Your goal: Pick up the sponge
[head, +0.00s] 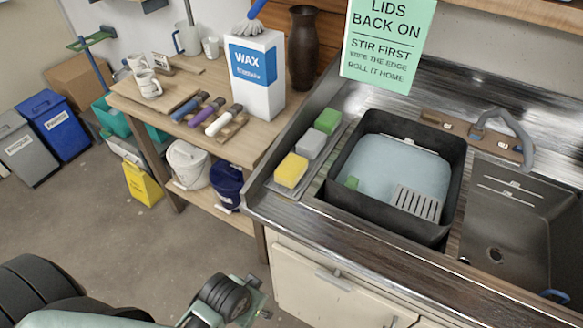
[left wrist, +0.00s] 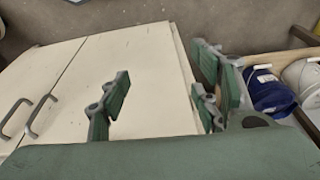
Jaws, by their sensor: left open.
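Three sponges stand in a row on the metal ledge left of the black tub in the head view: a yellow sponge (head: 291,170) in front, a grey sponge (head: 310,143) behind it, and a green sponge (head: 327,121) at the back. My left gripper (head: 254,294) is low at the bottom of the head view, in front of the sink cabinet and well apart from the sponges. In the left wrist view its green-padded fingers (left wrist: 160,98) are spread with nothing between them. No sponge shows in that view. My right gripper is not in view.
A black tub (head: 338,207) of pale blue liquid, with a small green piece and a slotted grey plate, stands right of the sponges. The cabinet (left wrist: 150,65) faces the left gripper.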

